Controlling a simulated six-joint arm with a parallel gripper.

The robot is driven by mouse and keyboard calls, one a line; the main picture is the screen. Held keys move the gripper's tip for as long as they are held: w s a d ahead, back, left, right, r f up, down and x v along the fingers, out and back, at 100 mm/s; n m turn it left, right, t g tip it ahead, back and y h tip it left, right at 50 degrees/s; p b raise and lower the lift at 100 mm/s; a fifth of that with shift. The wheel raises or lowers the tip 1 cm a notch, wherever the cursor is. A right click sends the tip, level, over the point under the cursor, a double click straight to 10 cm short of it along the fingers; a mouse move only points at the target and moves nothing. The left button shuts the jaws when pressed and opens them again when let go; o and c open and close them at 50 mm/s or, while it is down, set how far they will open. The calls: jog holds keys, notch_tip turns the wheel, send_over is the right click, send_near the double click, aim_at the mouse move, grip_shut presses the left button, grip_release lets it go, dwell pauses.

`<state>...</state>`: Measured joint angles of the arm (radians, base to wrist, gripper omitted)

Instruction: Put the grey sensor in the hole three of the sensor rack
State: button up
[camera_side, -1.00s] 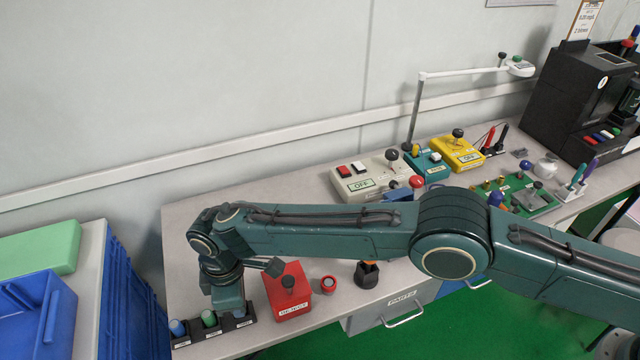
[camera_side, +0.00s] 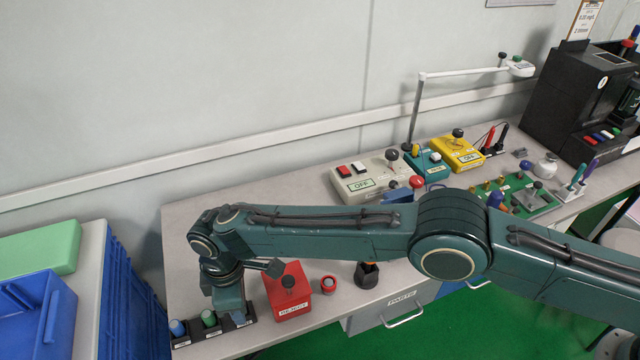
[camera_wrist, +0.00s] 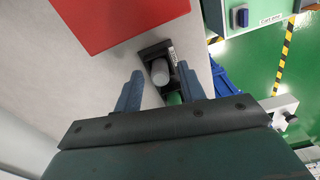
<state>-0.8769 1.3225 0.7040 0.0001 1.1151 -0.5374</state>
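The grey sensor (camera_wrist: 160,74) stands in the end hole of the black sensor rack (camera_wrist: 151,50) in the wrist view. The green sensor (camera_wrist: 174,98) is beside it, partly hidden by my gripper. My gripper (camera_wrist: 160,70) is open, with one finger on each side of the grey sensor and a gap to both. In the side view my gripper (camera_side: 232,308) is low over the right end of the rack (camera_side: 188,342) and hides the grey sensor. The blue sensor (camera_side: 177,327) and the green sensor (camera_side: 208,318) stand in the other holes.
A red reject box (camera_side: 287,302) stands close to the right of the rack. The rack is near the table's front edge. Bare table (camera_side: 185,250) lies behind it.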

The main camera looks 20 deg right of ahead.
notch_tip(320, 180, up, 12)
dwell(0.6)
jog(key=shift+r, duration=0.1)
dwell(0.4)
